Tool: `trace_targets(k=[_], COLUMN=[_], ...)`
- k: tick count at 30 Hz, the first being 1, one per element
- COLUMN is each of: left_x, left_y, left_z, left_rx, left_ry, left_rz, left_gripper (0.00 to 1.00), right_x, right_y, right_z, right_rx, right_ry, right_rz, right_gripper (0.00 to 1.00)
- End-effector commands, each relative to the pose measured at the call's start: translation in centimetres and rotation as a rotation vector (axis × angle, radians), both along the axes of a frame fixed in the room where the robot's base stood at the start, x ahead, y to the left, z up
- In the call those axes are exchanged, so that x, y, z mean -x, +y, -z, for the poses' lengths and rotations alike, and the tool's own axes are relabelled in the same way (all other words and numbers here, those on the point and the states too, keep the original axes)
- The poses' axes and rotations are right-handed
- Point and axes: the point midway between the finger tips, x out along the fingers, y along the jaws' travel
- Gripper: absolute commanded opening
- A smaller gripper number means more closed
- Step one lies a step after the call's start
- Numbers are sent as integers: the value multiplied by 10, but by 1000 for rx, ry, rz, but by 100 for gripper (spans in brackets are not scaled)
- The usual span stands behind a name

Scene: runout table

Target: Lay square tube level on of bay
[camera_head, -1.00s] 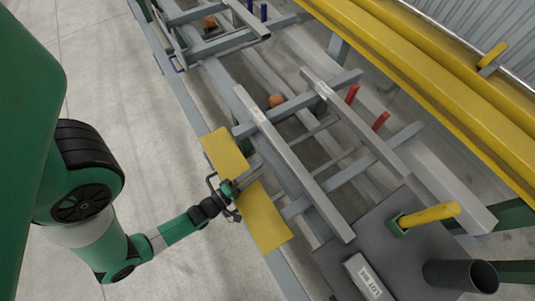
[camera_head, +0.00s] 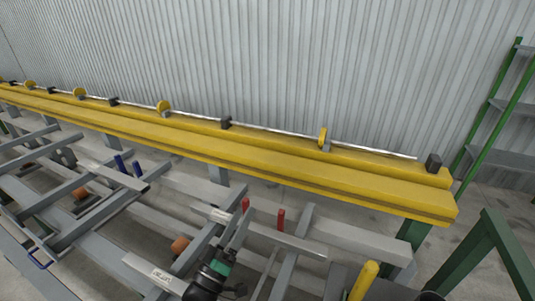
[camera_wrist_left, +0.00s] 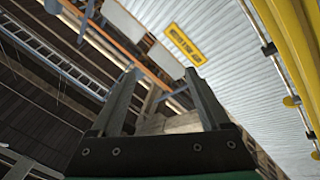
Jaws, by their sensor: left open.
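A grey square tube (camera_head: 285,240) lies across the rack beside two red posts (camera_head: 245,204) (camera_head: 281,218). A second grey tube (camera_head: 155,274), with a white label, lies nearer the front; its far part is out of frame or behind my arm. Another tube (camera_head: 112,173) lies further left by two blue posts (camera_head: 120,165) (camera_head: 137,168). My left gripper (camera_head: 241,222) is open, pointing up in front of the red posts, and overlaps the first tube in the picture. Whether they touch I cannot tell. In the left wrist view the gripper (camera_wrist_left: 160,85) has nothing between its fingers. My right gripper is not in view.
A long yellow beam (camera_head: 250,160) with a thin rod and yellow discs runs behind the rack. A yellow post (camera_head: 363,280) stands at the lower right. An orange rounded thing (camera_head: 180,244) sits low among the bars. The wrist view faces the roof and a yellow sign (camera_wrist_left: 184,44).

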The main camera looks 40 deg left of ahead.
Motion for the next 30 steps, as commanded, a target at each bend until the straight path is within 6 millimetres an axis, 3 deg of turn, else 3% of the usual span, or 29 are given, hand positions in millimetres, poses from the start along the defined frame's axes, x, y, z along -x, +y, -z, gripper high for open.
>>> trace_targets(k=[1, 4, 6, 9, 10, 12, 15, 24, 26, 30], left_x=[-14, -17, -2, 31, 41, 60, 73, 73, 73, 73], left_y=[-20, -63, -94, -129, -137, -150, -158, -158, -158, -158], left_z=[-64, -175, -243, -314, -329, -353, -368, -371, -379, -419], left_rx=[-102, -306, -435, -584, -619, -680, -724, -731, -731, -731], left_ry=[-55, -132, -191, -266, -283, -315, -332, -329, -329, -328], left_rz=[3, -20, -46, -93, -105, -132, -153, -157, -157, -158], left_gripper=[80, 80, 80, 80, 80, 80, 80, 80, 80, 80], right_x=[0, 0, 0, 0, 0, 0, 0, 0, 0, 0], right_y=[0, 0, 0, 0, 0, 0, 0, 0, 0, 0], right_z=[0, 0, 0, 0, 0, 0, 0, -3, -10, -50], right_rx=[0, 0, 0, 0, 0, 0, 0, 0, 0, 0], right_ry=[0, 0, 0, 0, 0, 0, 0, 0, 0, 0], right_rz=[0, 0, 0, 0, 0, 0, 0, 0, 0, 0], right_gripper=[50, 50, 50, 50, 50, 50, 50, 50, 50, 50])
